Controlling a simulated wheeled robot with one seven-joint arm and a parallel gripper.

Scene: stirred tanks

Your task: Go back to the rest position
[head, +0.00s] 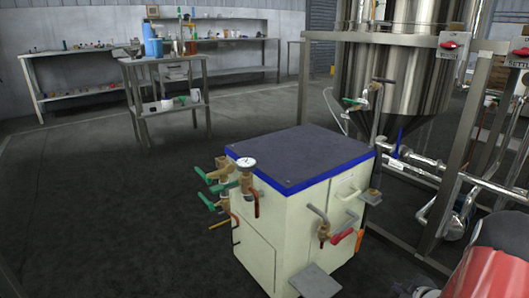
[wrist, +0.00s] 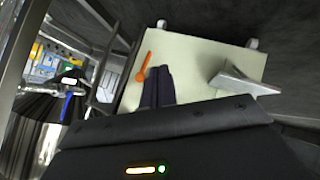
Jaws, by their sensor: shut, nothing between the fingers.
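My gripper (wrist: 158,70) shows in the wrist view as two dark fingers held close together, with nothing between them. Beyond the fingers is a cream panel (wrist: 197,58) with an orange handle (wrist: 145,62) just left of the fingertips. A grey plate (wrist: 240,80) sticks out to their right. I cannot tell whether the fingers touch the panel; they overlap its lower part in the picture. My gripper does not show in the head view.
A cream cabinet (head: 275,232) with a dark blue-edged top carries a gauge (head: 246,164), green-handled valves and red handles. A steel tank (head: 395,65) with framework and pipes stands behind right. Workbenches (head: 160,75) line the back left. Floor at left (head: 90,220) is clear.

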